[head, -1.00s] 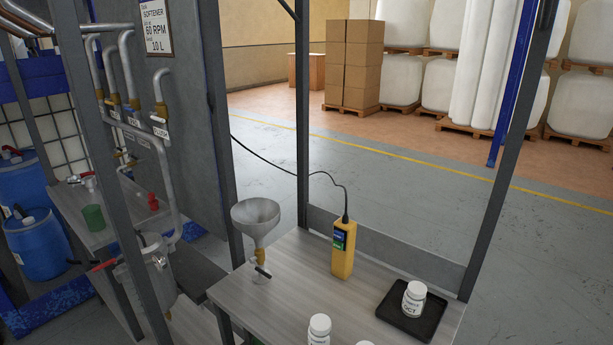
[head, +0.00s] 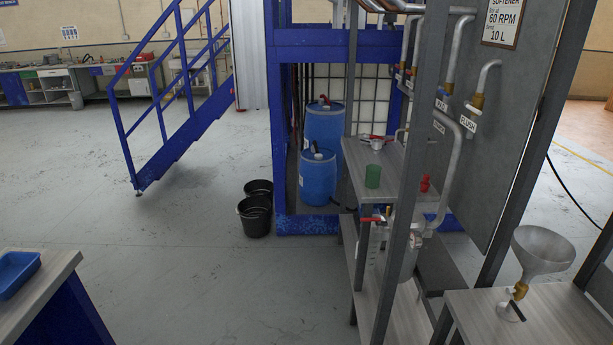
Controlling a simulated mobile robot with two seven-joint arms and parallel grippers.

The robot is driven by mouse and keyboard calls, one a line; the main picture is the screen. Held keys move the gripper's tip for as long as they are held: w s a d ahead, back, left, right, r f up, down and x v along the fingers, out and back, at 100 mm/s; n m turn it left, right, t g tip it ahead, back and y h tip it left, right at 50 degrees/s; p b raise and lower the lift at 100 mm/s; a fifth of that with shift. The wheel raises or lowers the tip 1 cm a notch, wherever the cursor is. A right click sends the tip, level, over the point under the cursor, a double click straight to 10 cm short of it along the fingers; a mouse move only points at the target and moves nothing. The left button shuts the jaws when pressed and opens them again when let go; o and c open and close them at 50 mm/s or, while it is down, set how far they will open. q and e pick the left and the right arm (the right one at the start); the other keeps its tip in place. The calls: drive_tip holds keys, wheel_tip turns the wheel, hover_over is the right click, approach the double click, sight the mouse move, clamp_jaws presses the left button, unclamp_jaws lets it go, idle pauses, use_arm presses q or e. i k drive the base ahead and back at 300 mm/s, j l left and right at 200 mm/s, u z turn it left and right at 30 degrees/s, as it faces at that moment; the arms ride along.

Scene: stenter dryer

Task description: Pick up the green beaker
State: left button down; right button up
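The green beaker (head: 373,176) stands upright on a small grey shelf (head: 392,205) right of the middle in the head view. A tap with a red handle (head: 374,140) is just above and behind it. A red object (head: 424,184) stands to its right on the same shelf. A dark frame post stands just to the right of the beaker. Neither of my grippers is in the head view, so I cannot see what they hold.
A metal funnel (head: 541,250) stands over a grey bench at the lower right. Blue drums (head: 318,177) stand behind the shelf. Black buckets (head: 254,216) sit on the floor. A table with a blue tray (head: 14,271) is at lower left. The floor between is clear.

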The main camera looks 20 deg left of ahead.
sight(373, 174)
drive_tip(key=i+j, duration=0.95)
drive_tip(key=j, duration=0.15)
drive_tip(key=i+j+z, duration=0.1)
drive_tip(key=i+j, duration=0.85)
drive_tip(key=j, duration=0.2)
